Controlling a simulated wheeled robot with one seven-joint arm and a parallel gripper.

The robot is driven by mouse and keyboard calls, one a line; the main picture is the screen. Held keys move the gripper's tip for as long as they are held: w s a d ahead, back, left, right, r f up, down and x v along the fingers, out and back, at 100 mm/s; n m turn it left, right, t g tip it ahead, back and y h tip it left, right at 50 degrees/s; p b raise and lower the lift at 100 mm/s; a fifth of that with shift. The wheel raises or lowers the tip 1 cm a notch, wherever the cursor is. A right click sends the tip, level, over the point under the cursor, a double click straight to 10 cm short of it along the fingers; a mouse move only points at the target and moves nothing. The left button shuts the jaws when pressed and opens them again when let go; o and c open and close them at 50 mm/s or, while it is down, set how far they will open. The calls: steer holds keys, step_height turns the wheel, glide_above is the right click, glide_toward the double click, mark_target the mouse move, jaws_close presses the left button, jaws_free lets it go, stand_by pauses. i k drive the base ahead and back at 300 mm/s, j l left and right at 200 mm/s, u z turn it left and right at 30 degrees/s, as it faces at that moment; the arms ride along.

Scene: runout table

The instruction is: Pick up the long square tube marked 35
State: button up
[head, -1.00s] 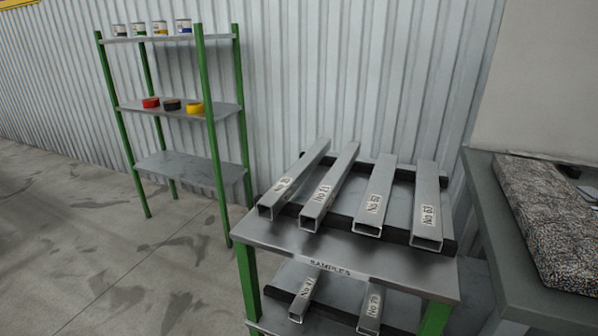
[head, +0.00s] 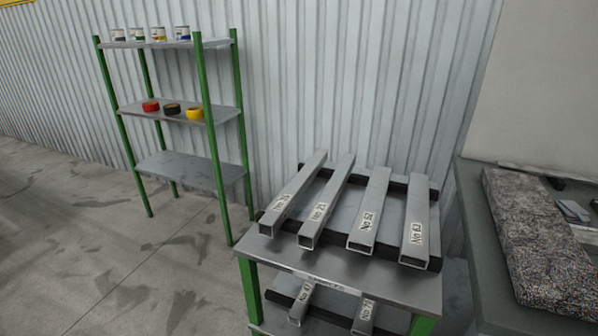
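Several grey square tubes lie side by side on the top of a green-legged stand in the head view. The leftmost tube (head: 297,190) has a label too blurred to read. The second tube (head: 329,200) has a label that looks like No 21, though not surely. The third tube (head: 371,207) has a number in the fifties, and the rightmost tube (head: 417,212) reads No 63. On the lower shelf, a left tube (head: 302,302) looks like No 47 and a right tube (head: 365,314) seems in the seventies. I cannot make out 35 on any label. My gripper is not in view.
The stand's top (head: 330,268) has dark bars (head: 270,222) under the tubes. A green shelf unit (head: 190,172) with cans and tape rolls stands at left. A grey bench (head: 480,240) with a speckled slab (head: 540,240) is close at right. Open floor (head: 110,260) lies left.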

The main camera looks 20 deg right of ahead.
mark_target(271, 222)
steer(key=i+u, duration=0.3)
steer(key=i+l+u, duration=0.15)
steer(key=u, duration=0.2)
steer(key=i+j+z, duration=0.15)
steer(key=i, duration=0.95)
